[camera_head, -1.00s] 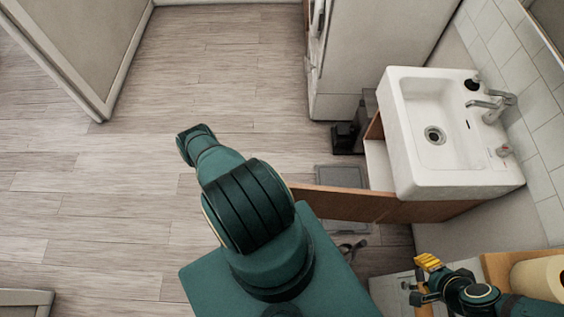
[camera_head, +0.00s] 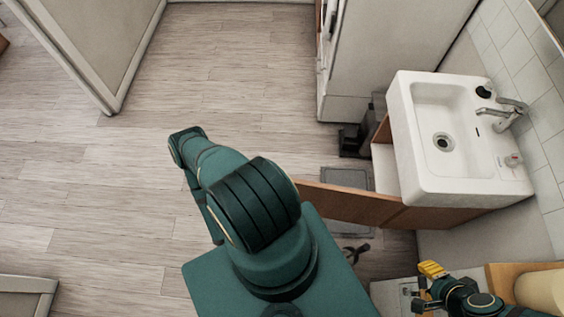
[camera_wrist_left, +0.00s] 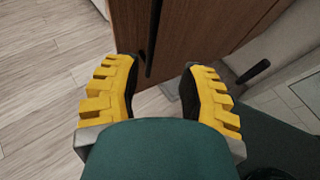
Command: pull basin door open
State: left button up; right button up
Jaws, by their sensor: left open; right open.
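The brown wooden basin door (camera_head: 345,203) stands swung out from the cabinet under the white sink (camera_head: 424,183), with a pale shelf (camera_head: 384,160) showing inside. In the left wrist view the door's brown face (camera_wrist_left: 205,30) fills the top middle, with a long dark handle (camera_wrist_left: 153,40) on it. My left gripper (camera_wrist_left: 160,78) is open, its yellow fingers apart on either side of the handle's lower end; I cannot tell whether they touch the door. My right gripper (camera_head: 430,287) is open at the bottom right of the head view, away from the door.
A tall white cabinet (camera_head: 370,60) stands behind the sink, with a dark bin-like object (camera_head: 352,140) beside it. A grey mat (camera_head: 345,178) lies under the door. A paper roll (camera_head: 541,290) is at lower right. The wooden floor on the left is clear.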

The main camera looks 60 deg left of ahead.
pick_arm(q)
jog(key=shift+v, duration=2.2)
jog(key=shift+s, duration=0.1)
